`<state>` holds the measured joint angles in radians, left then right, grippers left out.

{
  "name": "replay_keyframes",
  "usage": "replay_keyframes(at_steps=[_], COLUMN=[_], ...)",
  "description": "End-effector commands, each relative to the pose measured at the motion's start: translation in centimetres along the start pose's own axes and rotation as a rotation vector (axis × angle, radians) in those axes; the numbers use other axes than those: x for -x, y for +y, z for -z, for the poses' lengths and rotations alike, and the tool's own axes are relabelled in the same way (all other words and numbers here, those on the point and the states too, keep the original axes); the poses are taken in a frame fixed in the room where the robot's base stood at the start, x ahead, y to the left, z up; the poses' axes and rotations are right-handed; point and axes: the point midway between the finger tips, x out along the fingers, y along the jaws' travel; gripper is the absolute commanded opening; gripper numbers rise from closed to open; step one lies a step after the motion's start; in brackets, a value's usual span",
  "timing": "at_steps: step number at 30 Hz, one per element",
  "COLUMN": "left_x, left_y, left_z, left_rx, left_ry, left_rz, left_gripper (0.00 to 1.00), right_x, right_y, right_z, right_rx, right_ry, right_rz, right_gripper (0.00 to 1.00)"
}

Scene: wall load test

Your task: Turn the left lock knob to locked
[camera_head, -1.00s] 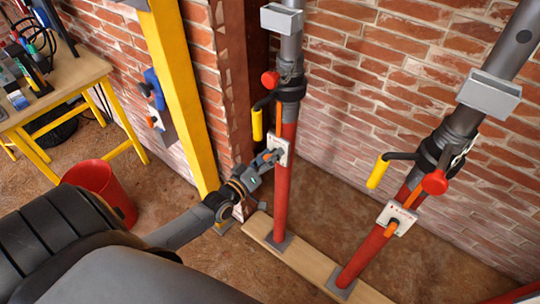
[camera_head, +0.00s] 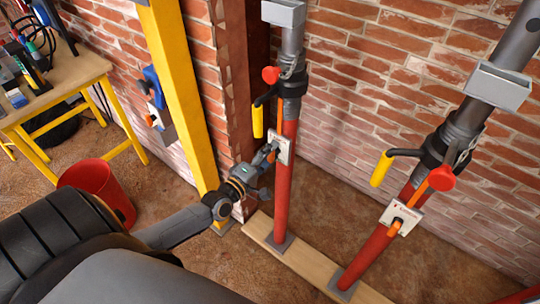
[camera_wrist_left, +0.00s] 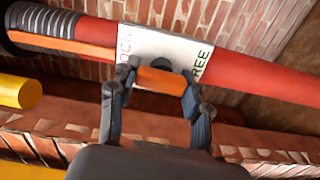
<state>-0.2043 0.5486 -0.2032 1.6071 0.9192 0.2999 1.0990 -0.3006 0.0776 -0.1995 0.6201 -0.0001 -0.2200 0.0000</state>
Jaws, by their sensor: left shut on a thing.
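In the left wrist view the plate (camera_wrist_left: 150,45) carries partly covered lettering, "OCK" at left and "REE" at right. My left gripper (camera_head: 270,155) reaches the plate from the left. In the wrist view its fingers (camera_wrist_left: 160,88) are shut on the knob, one at each end. The knob lies roughly along the post there; which word it points to I cannot tell. My right gripper is not in view.
A second post (camera_head: 372,252) with its own plate and orange knob (camera_head: 395,227) stands at right. Yellow-gripped handles (camera_head: 257,122) stick out from the posts. A yellow column (camera_head: 178,90), red bucket (camera_head: 97,186) and workbench (camera_head: 70,72) are at left. Brick walls stand behind.

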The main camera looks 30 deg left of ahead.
Motion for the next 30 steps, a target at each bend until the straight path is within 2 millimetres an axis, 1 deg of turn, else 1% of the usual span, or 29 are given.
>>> replay_keyframes(at_steps=[7, 22, 23, 24, 25, 26, 30], left_x=[0.0, 0.0, 0.0, 0.0, 0.0, 0.0, 0.0], left_y=[-0.04, -0.01, -0.02, -0.02, -0.02, -0.02, -0.03], left_z=[0.05, 0.05, 0.05, 0.05, 0.05, 0.04, 0.03], left_rx=[0.069, 0.085, 0.085, 0.085, 0.084, 0.084, 0.083], left_ry=[0.001, 0.001, 0.001, 0.001, 0.001, 0.001, 0.001], left_rz=[-0.001, 0.0, 0.0, 0.0, 0.0, 0.0, 0.0], left_gripper=[0.16, 0.16, 0.54, 0.62, 0.68, 0.72, 0.72], right_x=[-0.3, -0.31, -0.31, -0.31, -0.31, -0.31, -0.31], right_y=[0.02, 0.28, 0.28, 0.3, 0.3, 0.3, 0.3], right_z=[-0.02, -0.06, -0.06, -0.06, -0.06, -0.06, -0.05], right_rx=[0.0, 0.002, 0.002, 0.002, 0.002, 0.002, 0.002], right_ry=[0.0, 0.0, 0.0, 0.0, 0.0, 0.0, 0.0], right_rz=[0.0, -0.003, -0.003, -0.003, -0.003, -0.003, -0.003], right_gripper=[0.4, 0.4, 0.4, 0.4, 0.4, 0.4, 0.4])
